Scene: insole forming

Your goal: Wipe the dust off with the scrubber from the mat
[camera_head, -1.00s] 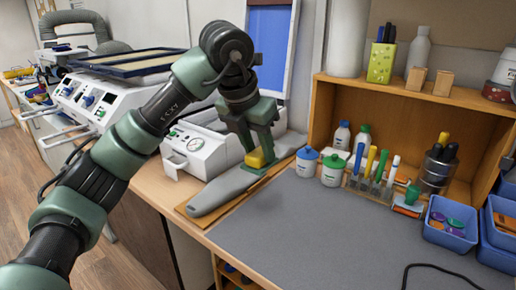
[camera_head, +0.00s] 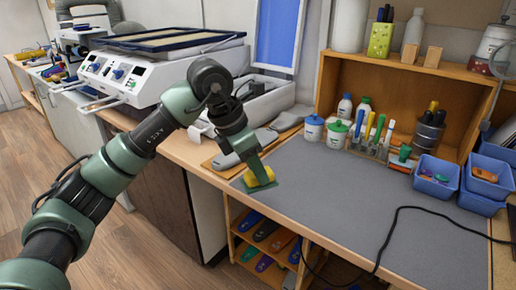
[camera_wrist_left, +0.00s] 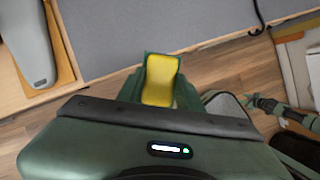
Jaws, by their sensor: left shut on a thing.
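The grey mat (camera_head: 345,190) covers the bench top. My left gripper (camera_head: 259,173) is shut on the scrubber (camera_head: 262,177), a yellow block with a green pad underneath. The scrubber is at the mat's front left edge; I cannot tell whether its pad touches the mat. In the left wrist view the yellow block (camera_wrist_left: 160,80) sits between the green fingers, beside the mat (camera_wrist_left: 150,30). No dust can be made out clearly on the mat. What looks like my right gripper (camera_wrist_left: 265,103) shows small at the right of the wrist view; its jaws are unclear.
Grey insole shapes (camera_head: 245,146) lie on a wooden board at left. White jars (camera_head: 313,129), a rack of tools and blue bins (camera_head: 436,188) line the back and right. A black cable (camera_head: 390,235) crosses the front right of the mat. The mat's middle is clear.

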